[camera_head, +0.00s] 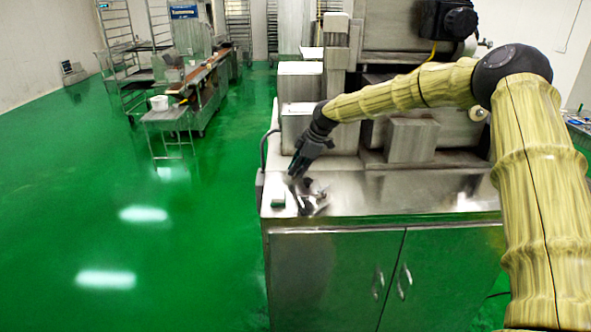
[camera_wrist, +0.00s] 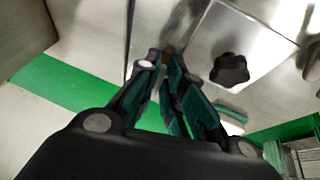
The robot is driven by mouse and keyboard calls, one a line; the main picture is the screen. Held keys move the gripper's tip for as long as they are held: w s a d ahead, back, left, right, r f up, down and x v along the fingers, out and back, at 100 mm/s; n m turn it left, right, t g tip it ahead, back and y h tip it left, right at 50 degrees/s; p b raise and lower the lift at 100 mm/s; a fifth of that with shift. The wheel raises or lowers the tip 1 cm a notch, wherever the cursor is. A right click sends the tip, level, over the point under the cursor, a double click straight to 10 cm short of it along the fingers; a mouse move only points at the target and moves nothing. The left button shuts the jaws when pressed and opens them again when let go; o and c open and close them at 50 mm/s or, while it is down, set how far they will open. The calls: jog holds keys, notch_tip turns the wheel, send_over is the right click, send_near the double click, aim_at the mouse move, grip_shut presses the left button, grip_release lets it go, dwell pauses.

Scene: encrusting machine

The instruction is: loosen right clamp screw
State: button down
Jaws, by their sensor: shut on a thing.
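My gripper (camera_head: 297,182) reaches down from the upper right to the left end of the steel machine top in the head view. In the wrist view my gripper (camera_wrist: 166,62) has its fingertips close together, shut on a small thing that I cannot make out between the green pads. A black star-shaped knob (camera_wrist: 230,69) stands on the steel surface to the right of the fingers, apart from them. I cannot tell whether it is the right clamp screw. In the head view, small dark and metal parts (camera_head: 317,200) lie just below the gripper, too small to tell apart.
The steel cabinet top (camera_head: 400,190) is mostly clear to the right. The machine body (camera_head: 411,140) rises behind. A conveyor table (camera_head: 208,75) and racks (camera_head: 122,60) stand far left; the green floor between is open.

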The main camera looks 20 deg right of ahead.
jog(key=n+g+b, duration=0.1)
jog(key=n, duration=0.1)
jog(key=w+n+y, duration=0.1)
jog(key=n, duration=0.2)
jog(key=shift+d+r+g+b, duration=0.1)
jog(key=shift+d+g+b, duration=0.1)
jog(key=shift+g+b, duration=0.2)
jog(key=shift+w+r+n+g+b, duration=0.1)
jog(key=shift+n+g+b, duration=0.3)
jog(key=shift+n, duration=0.8)
jog(key=shift+r, duration=0.1)
jog(key=c, duration=1.7)
grip_release()
jog(key=shift+o, duration=0.7)
jog(key=shift+f, duration=0.25)
jog(key=shift+r, duration=0.2)
jog(key=v, duration=1.1)
jog(key=shift+w+d+r+g, duration=0.2)
jog(key=shift+w+d+g, duration=0.1)
